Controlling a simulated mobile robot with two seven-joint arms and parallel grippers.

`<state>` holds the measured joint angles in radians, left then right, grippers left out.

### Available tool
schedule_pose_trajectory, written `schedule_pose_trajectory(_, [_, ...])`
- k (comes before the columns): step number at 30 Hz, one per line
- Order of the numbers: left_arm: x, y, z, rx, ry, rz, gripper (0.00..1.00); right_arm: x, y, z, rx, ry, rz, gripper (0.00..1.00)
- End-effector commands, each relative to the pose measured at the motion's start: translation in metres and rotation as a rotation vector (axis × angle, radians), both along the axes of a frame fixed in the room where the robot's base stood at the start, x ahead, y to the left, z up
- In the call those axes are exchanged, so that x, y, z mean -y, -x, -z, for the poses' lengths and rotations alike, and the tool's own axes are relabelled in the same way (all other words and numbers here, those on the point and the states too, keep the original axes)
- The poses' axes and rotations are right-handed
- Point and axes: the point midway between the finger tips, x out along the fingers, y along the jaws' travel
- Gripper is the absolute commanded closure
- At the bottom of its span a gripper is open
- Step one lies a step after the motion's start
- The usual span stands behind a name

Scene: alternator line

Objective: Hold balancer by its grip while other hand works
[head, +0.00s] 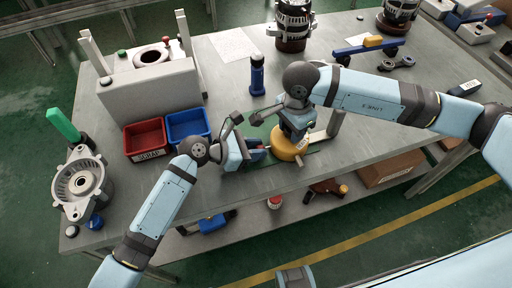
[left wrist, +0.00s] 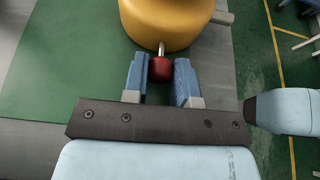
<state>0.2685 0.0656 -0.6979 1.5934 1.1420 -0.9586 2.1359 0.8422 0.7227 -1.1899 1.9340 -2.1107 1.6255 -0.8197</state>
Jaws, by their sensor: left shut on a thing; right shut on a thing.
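The balancer is a round yellow body (head: 284,148) on the green mat at the bench's front edge. In the left wrist view the yellow body (left wrist: 168,22) has a short metal stem ending in a red ball grip (left wrist: 160,69). My left gripper (head: 262,151) reaches in from the left, its blue finger pads on both sides of the red ball and shut on it. My right gripper (head: 299,130) points down just over the balancer from above right. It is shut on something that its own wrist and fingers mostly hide.
Red (head: 145,137) and blue (head: 188,124) bins stand left of centre. A blue cylindrical tool (head: 257,75) stands upright behind the grippers. An alternator housing (head: 82,184) sits at the left corner. A cardboard box (head: 390,169) and small parts lie on a lower shelf.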

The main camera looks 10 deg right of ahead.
Motion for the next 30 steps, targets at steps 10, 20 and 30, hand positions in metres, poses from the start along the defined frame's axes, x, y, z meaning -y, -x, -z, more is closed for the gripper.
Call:
schedule_pose_trajectory(10, [-0.028,0.002,0.000,0.000,0.000,0.000,1.00,0.000,-0.001,-0.001,0.002,0.000,0.001,0.82])
schedule_pose_trajectory(20, [-0.027,0.002,0.000,0.000,0.000,0.000,0.47,0.000,-0.001,-0.001,0.001,0.001,0.001,0.82])
schedule_pose_trajectory(30, [-0.034,0.002,-0.003,0.001,0.000,0.000,0.47,0.000,0.000,-0.001,0.001,0.000,0.000,0.82])
